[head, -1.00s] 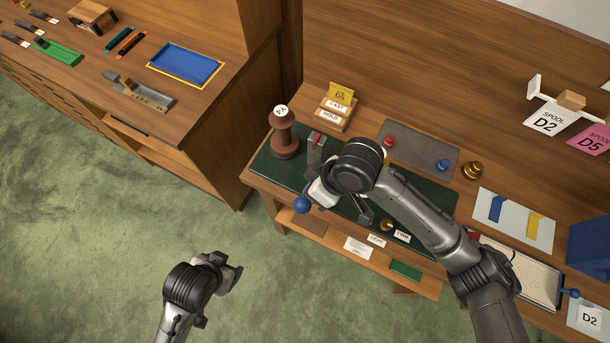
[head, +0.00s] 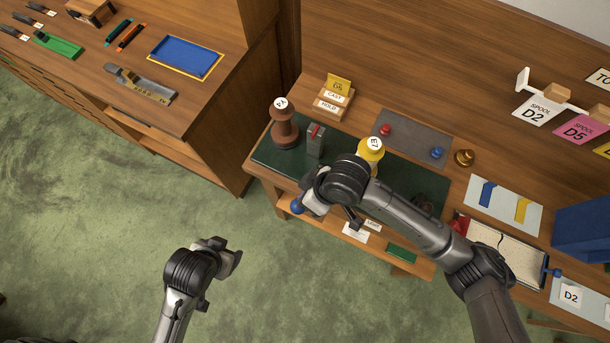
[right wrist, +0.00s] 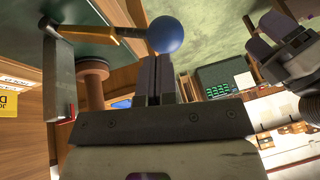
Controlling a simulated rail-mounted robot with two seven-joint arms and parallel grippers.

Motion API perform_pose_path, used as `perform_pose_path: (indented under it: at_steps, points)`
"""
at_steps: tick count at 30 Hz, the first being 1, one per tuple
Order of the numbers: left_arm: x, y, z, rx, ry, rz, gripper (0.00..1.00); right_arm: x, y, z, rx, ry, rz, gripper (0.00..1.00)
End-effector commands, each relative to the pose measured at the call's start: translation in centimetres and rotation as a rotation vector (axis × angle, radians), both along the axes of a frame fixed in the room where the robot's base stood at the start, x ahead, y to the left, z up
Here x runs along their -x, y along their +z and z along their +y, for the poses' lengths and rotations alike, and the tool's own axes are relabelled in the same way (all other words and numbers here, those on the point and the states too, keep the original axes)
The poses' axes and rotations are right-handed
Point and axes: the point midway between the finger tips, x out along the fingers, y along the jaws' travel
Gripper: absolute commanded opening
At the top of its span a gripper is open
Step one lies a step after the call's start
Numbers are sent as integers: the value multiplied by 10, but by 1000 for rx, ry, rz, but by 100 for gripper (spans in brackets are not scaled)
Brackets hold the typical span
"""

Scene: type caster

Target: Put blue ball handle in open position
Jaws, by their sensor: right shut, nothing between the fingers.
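The blue ball (head: 297,206) of the handle shows at the front left edge of the green-topped bench, partly beside my right gripper in the head view. In the right wrist view the blue ball (right wrist: 166,34) sits at the end of a brass-coloured rod (right wrist: 97,33), just past my fingertips. My right gripper (right wrist: 158,82) is shut and empty; I cannot tell whether it touches the ball. The handle's pivot is hidden in the head view by my right arm. My left gripper (head: 230,257) hangs over the floor, away from the bench; its finger gap is unclear.
A grey post with a red mark (head: 316,140) and a brown spool (head: 285,128) stand behind the handle. A yellow-topped spool (head: 371,150) stands behind my right arm. A grey mat (head: 408,138) lies to the right. The floor in front is clear.

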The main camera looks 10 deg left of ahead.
Motion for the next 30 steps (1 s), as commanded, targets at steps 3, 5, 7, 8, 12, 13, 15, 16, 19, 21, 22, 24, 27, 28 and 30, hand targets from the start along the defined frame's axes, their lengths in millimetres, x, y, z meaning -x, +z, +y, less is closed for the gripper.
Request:
perform_pose_path:
  at_steps: [3,5,7,8,12,13,15,16,19,21,22,24,27,28,30]
  points:
    - [0,3,0,0,0,0,68,-2,22,-11,-1,1,-5,0]
    - [0,4,0,0,0,0,68,-2,34,-16,-1,0,-5,0]
    - [0,5,0,0,0,0,68,-3,46,-22,0,0,-6,0]
    - [0,6,0,0,0,0,68,-3,52,-25,0,1,-5,0]
    - [0,7,0,0,0,0,68,-4,74,-36,1,0,-5,0]
    - [0,8,0,0,0,0,68,-4,79,-38,0,0,-5,0]
    - [0,8,0,0,0,0,68,-4,88,-42,-1,1,-5,0]
    - [0,9,0,1,0,0,68,-4,91,-44,-1,1,-5,0]
    - [0,9,0,1,0,0,68,-5,100,-48,0,0,-4,0]
    - [0,10,0,1,0,0,68,-4,104,-51,0,0,-4,0]
    - [0,10,0,1,0,0,68,-5,106,-51,0,1,-3,0]
    - [0,10,0,1,0,0,68,-4,108,-53,0,1,-3,0]
    - [0,10,0,1,0,0,68,-5,110,-53,0,1,-3,0]
    - [0,10,0,1,0,0,68,-5,110,-53,0,1,-3,0]
    - [0,10,0,1,0,0,68,-5,110,-54,0,1,-3,0]
